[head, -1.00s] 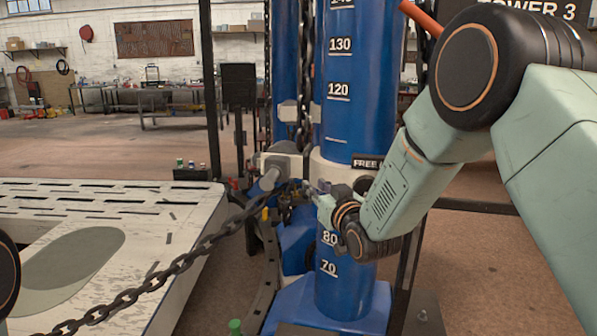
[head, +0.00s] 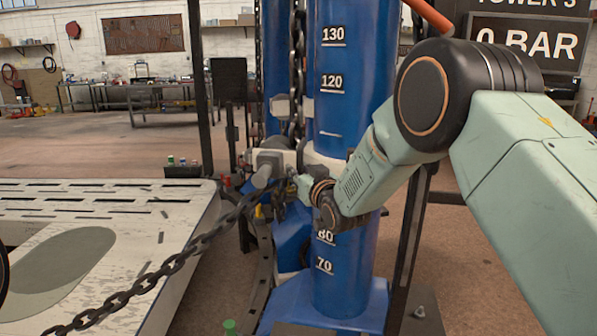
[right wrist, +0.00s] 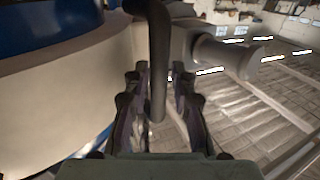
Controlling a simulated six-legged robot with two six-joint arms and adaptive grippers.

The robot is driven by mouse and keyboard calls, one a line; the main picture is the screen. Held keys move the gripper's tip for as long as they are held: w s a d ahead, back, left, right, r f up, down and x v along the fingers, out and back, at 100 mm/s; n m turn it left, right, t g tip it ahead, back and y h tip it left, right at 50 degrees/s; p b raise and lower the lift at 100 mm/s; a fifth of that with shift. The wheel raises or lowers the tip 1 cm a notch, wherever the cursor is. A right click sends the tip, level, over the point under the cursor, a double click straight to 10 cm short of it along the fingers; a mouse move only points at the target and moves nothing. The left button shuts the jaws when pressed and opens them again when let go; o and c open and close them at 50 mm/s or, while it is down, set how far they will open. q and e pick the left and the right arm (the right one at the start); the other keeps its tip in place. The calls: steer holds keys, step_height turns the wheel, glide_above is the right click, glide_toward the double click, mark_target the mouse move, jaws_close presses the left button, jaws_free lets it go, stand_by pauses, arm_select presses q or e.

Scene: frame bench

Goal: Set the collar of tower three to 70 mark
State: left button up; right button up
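The tower (head: 333,112) is a blue column with white marks; 130, 120, 80 and 70 can be read. A pale collar (head: 328,155) rings it between the 120 and 80 marks, partly hidden by my right arm. My right gripper (head: 297,186) is at the collar's left side. In the right wrist view the collar (right wrist: 70,95) fills the left, and a dark bent handle (right wrist: 157,60) comes down between the fingers of my right gripper (right wrist: 160,90). A narrow gap shows beside the handle, so the fingers look open around it. My left gripper is not in view.
A sign (head: 530,42) reads TOWER 3 and 0 BAR. A chain (head: 150,278) crosses over the pale slotted bench (head: 110,215) towards the tower. A dark upright post (head: 408,255) stands just right of the tower. Open floor lies behind.

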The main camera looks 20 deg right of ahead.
steer(key=shift+r, duration=0.15)
steer(key=shift+d, duration=0.2)
steer(key=shift+c, duration=0.4)
steer(key=shift+a, duration=0.1)
jaws_close()
steer(key=shift+w, duration=0.1)
